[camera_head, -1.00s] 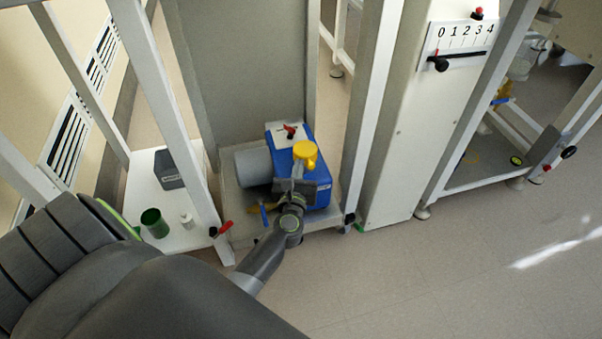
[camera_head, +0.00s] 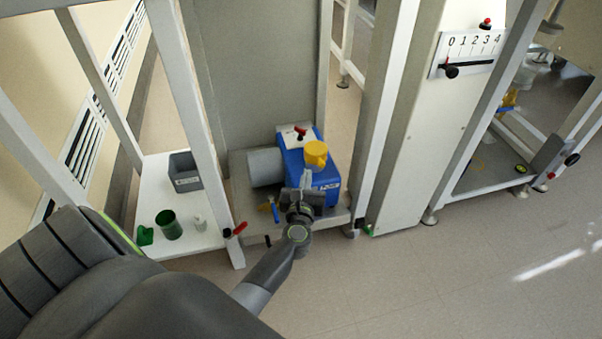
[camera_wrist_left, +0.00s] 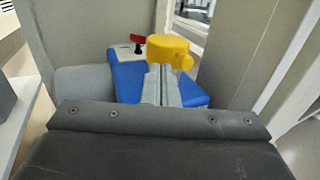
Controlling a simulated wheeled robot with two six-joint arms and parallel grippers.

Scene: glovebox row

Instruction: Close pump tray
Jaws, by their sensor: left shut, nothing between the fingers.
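The pump tray (camera_head: 239,196) is a grey low platform between white frame posts. It bears a blue pump (camera_head: 328,178) with a grey cylinder (camera_head: 265,167) and a yellow cap (camera_head: 316,153). The pump also shows in the left wrist view (camera_wrist_left: 128,78), with its yellow cap (camera_wrist_left: 168,48). My left gripper (camera_head: 306,178) is shut and empty, at the front of the pump, its fingers pointing at the yellow cap. In the left wrist view the fingertips (camera_wrist_left: 162,72) overlap the cap's lower part; I cannot tell if they touch. My wrist hides part of the tray's front. My right gripper is not in view.
Left is a white shelf (camera_head: 155,190) with a grey bin (camera_head: 185,172), a green cup (camera_head: 168,224) and a small white bottle (camera_head: 200,223). A red-handled part (camera_head: 236,229) sits at the post. A white panel with a 0-4 scale (camera_head: 468,52) stands right. The floor in front is open.

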